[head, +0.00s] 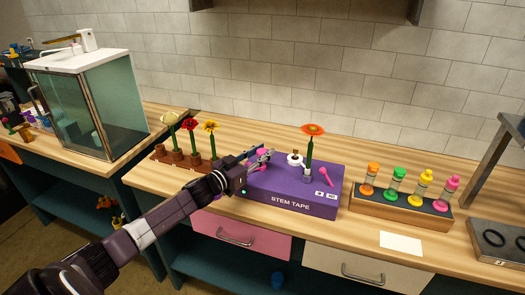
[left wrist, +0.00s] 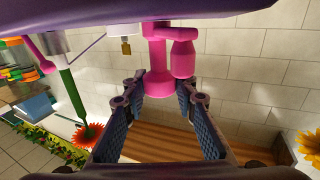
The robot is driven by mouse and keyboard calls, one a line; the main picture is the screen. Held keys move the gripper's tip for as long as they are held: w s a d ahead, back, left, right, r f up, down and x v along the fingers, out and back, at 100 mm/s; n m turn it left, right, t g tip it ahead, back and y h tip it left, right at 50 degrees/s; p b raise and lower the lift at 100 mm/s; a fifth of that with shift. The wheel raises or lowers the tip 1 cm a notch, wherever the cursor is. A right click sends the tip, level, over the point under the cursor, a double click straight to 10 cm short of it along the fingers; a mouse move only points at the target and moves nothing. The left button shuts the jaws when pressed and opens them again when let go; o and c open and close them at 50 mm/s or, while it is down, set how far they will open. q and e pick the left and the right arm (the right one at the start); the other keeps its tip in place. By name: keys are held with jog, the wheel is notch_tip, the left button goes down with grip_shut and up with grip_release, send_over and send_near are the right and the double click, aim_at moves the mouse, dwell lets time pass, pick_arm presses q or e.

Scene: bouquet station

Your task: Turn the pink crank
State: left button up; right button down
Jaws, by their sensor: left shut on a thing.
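The purple stem tape box (head: 300,203) sits on the wooden counter. A pink crank with a side knob stands at the box's left part; it shows clearly in the left wrist view (left wrist: 158,78). My left gripper (head: 262,157) reaches in from the left and is shut on the pink crank, with one finger on each side of it in the left wrist view (left wrist: 160,94). In the head view the fingers hide much of the crank. A second pink lever (head: 325,176) sits on the box's right part. My right gripper is not in view.
A red-orange flower (head: 312,129) stands upright in the box beside a white tape roll (head: 295,159). A wooden flower rack (head: 172,160) stands left of the box. A rack of coloured-capped tubes (head: 400,208) stands to the right. A white card (head: 401,243) lies in front.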

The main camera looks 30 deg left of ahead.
pick_arm(q)
jog(key=shift+a+m+h+b, duration=0.35)
jog(key=shift+m+h, duration=0.15)
jog(key=shift+h, duration=0.2)
jog(key=m+g+h+b, duration=0.1)
jog(key=h+b, duration=0.1)
jog(key=m+g+h+b, duration=0.1)
jog(key=m+h+b, duration=0.1)
jog(key=h, duration=0.1)
jog(key=shift+d+f+b, duration=0.15)
jog(key=shift+b, duration=0.2)
jog(key=shift+d+m+g+h+b, duration=0.15)
jog(key=shift+m+g+h+b, duration=0.8)
jog(key=shift+h+b, duration=0.25)
jog(key=shift+r, duration=0.2)
jog(key=o, duration=1.2)
jog(key=shift+c, duration=0.2)
jog(key=shift+s, duration=0.1)
jog(key=v, duration=1.2)
